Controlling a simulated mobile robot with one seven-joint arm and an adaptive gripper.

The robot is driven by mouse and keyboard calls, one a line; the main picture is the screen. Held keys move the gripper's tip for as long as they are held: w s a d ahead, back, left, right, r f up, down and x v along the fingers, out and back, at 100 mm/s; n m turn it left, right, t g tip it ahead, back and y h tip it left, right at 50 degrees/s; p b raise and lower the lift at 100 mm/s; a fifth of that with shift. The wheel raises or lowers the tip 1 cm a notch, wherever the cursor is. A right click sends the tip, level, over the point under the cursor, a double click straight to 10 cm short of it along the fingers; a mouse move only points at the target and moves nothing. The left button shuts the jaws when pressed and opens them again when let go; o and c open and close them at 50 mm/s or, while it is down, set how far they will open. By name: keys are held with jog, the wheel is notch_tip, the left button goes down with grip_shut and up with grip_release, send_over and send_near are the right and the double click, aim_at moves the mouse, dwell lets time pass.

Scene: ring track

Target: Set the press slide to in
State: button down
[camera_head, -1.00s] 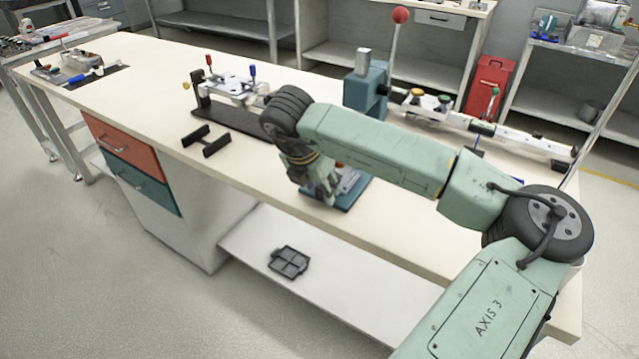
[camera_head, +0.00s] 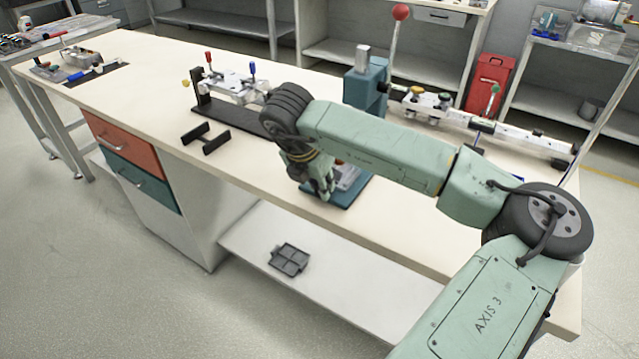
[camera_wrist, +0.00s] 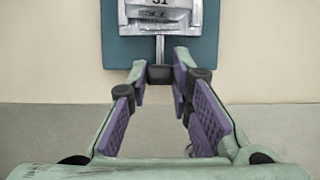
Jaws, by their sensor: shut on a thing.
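The press slide is a grey metal block (camera_wrist: 161,18) on a teal base plate (camera_wrist: 204,50) at the top of the wrist view. A thin rod (camera_wrist: 159,48) runs from the block towards me and ends in a black knob (camera_wrist: 159,75). My gripper (camera_wrist: 160,69) is shut on this knob, with its fingertips on either side. In the head view my gripper (camera_head: 325,188) is low over the bench beside the teal plate (camera_head: 352,194), near the bench's front edge. My arm hides part of the slide there.
A teal press column (camera_head: 365,92) with a red-ball lever (camera_head: 400,13) stands behind my arm. A black rail fixture (camera_head: 232,117) and a black bracket (camera_head: 205,140) are to the left. A white rail assembly (camera_head: 510,135) lies at right. The bench's front right is clear.

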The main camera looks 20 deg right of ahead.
aim_at(340, 162)
dwell(0.3)
jog(key=shift+w+d+f, duration=0.1)
jog(key=shift+w+d, duration=0.05)
jog(key=shift+d, duration=0.05)
jog(key=w+d+b, duration=0.1)
jog(key=d, duration=0.1)
jog(key=w+d+b, duration=0.4)
jog(key=shift+d, duration=0.1)
jog(key=shift+w+d+r, duration=0.1)
jog(key=shift+d+r, duration=0.1)
jog(key=shift+r, duration=0.05)
jog(key=c, duration=1.6)
grip_release()
jog(key=shift+d+f, duration=0.1)
jog(key=shift+o, duration=0.8)
